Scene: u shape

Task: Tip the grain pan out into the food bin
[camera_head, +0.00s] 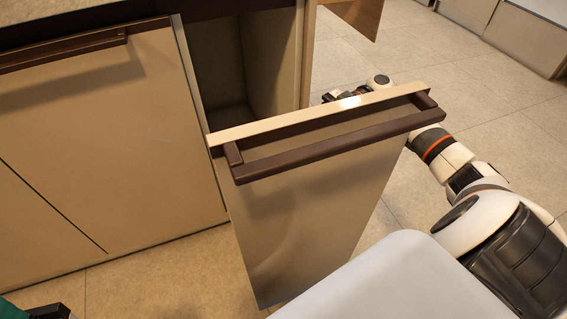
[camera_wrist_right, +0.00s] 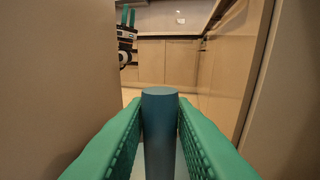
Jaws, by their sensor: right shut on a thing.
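In the right wrist view, my right gripper (camera_wrist_right: 160,125) is shut on a blue-grey bar with a round end (camera_wrist_right: 160,115), which may be the pan's handle. No pan bowl or grain shows. In the head view my right arm reaches behind a beige front panel (camera_head: 310,205), which hides that gripper. No food bin can be made out. My left gripper (camera_wrist_right: 128,17) shows small in the right wrist view, its two green fingers apart and empty. A green and black part of it (camera_head: 25,310) also shows at the head view's lower left corner.
The panel has a dark handle (camera_head: 335,146) and stands out from an open, dark cabinet space (camera_head: 225,70). A closed cabinet front (camera_head: 110,140) is at left. Free floor (camera_head: 480,115) lies to the right. In the wrist view, panels stand close on both sides.

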